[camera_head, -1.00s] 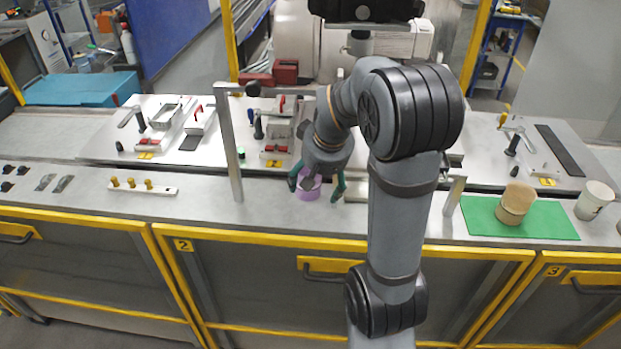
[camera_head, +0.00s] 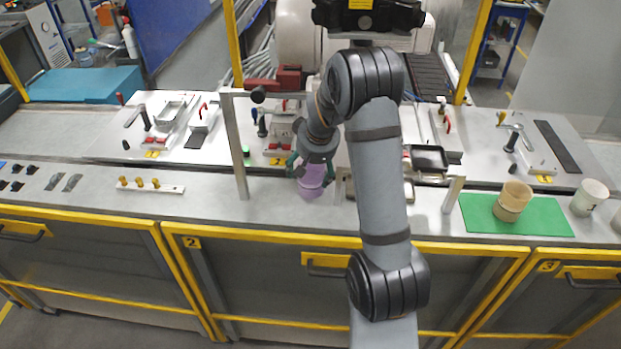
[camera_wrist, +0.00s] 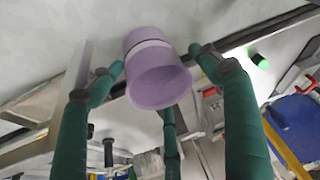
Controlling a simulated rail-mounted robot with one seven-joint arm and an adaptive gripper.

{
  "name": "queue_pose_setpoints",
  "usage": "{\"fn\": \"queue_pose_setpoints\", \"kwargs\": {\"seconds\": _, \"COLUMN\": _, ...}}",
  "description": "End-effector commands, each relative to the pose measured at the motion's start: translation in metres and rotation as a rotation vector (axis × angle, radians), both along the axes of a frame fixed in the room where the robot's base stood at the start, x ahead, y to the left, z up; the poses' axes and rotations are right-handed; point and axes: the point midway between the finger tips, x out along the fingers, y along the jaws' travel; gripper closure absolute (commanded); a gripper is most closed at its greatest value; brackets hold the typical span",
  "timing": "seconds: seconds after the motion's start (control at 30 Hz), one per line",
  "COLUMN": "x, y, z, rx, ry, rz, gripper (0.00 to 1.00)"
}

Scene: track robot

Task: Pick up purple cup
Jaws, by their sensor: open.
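The purple cup (camera_head: 312,187) stands on the grey bench, near its front edge, in the head view. It has a band around it and fills the upper middle of the wrist view (camera_wrist: 158,80). My gripper (camera_head: 315,172) is just above and around the cup's upper part, partly covering it. Its green fingers are spread open, one to each side. In the wrist view the fingers (camera_wrist: 160,72) show gaps to the cup, and a third finger shows below it. I see no grip on the cup.
A metal post (camera_head: 235,145) stands left of the gripper. Stacked beige cups (camera_head: 513,202) stand on a green mat (camera_head: 550,218) at right, beside a white cup (camera_head: 589,198). A peg strip (camera_head: 150,187) lies at left. Fixtures stand behind; the bench left of the post is fairly clear.

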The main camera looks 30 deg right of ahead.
Motion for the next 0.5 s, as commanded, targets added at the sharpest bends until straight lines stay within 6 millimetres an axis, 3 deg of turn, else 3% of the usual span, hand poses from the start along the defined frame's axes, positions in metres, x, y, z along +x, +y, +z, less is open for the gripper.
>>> {"fn": "queue_pose_setpoints", "kwargs": {"seconds": 0.2, "x": -0.0006, "y": -0.0001, "z": -0.0009, "rx": 0.000, "ry": 0.000, "rz": -0.001, "gripper": 0.23}}
{"fn": "queue_pose_setpoints", "kwargs": {"seconds": 0.5, "x": -0.0009, "y": 0.0000, "z": -0.0008, "rx": 0.000, "ry": 0.000, "rz": -0.001, "gripper": 0.41}}
